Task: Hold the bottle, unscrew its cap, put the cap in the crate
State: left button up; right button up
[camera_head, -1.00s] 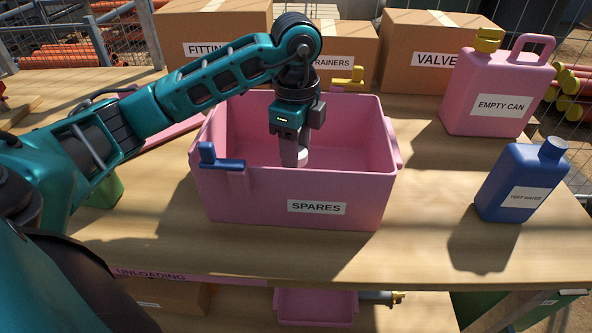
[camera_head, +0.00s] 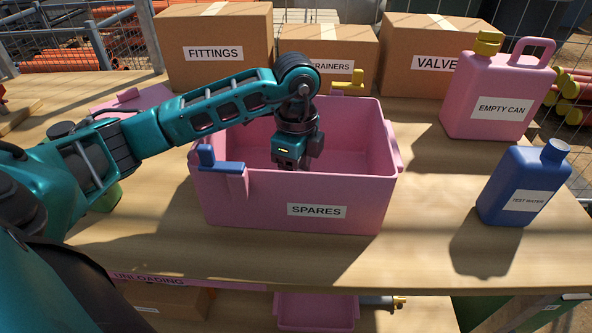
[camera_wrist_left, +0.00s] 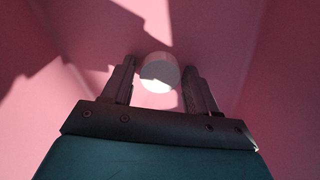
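The blue bottle (camera_head: 522,185) labelled TEST WATER stands upright on the right of the table, with no gripper on it. Its neck (camera_head: 556,148) has a pale top. The pink crate (camera_head: 345,211) labelled SPARES stands mid-table. My left gripper (camera_head: 288,167) reaches down inside the crate, its fingertips hidden by the front wall. In the left wrist view, its fingers (camera_wrist_left: 160,62) stand apart, with a white round cap (camera_wrist_left: 158,75) between or just beyond their tips. Narrow gaps show on both sides of the cap. My right gripper is not in view.
A blue clamp-like piece (camera_head: 222,163) sits on the crate's front left rim and a yellow one (camera_head: 348,84) at its back. A pink can (camera_head: 497,92) stands back right. Cardboard boxes (camera_head: 216,70) line the back. The table between crate and bottle is clear.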

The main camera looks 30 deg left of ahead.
pick_arm(q)
jog(key=shift+o, duration=0.8)
jog(key=shift+r, duration=0.1)
jog(key=shift+r, duration=0.25)
notch_tip(320, 180, up, 12)
jog(key=p, duration=0.2)
jog(key=shift+f, duration=0.15)
